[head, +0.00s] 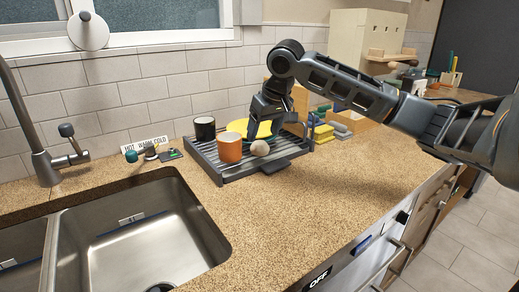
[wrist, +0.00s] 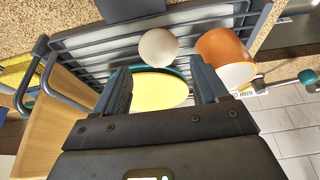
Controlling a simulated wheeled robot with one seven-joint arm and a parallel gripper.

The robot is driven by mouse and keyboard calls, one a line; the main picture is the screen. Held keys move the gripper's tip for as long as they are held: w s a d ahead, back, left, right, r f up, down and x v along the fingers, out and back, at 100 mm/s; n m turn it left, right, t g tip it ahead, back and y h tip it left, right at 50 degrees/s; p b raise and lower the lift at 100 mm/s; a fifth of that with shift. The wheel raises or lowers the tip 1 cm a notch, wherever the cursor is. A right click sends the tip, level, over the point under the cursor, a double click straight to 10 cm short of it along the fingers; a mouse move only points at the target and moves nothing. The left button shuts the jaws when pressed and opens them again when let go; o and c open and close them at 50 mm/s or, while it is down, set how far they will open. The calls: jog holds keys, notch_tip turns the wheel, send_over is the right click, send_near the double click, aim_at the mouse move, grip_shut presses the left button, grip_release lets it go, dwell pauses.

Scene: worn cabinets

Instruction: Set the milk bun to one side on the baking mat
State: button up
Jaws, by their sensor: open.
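The round beige bun (head: 259,148) sits at the front of a dark ribbed rack (head: 205,160) on the counter. It also shows in the wrist view (wrist: 158,47), just beyond my fingertips. My gripper (head: 264,128) is open and empty, pointing down over the rack behind the bun. In the wrist view, my gripper (wrist: 163,80) has its fingers spread either side of a yellow disc with a teal rim (wrist: 158,92), and the bun is not between them. I cannot make out for certain which surface is the baking mat.
An orange cup (head: 229,148) stands left of the bun, with a black cup (head: 205,129) behind it. A sink (head: 145,235) lies to the left. Yellow sponges (head: 322,133) lie right of the rack. The counter (head: 330,190) in front and right is clear.

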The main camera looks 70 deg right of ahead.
aim_at(262, 143)
jog(key=shift+s+x, duration=0.15)
jog(key=shift+x, duration=1.15)
jog(key=shift+s+x, duration=0.2)
jog(key=shift+x, duration=1.05)
jog(key=shift+a+f, duration=0.1)
jog(key=shift+f, duration=0.05)
jog(key=c, duration=0.9)
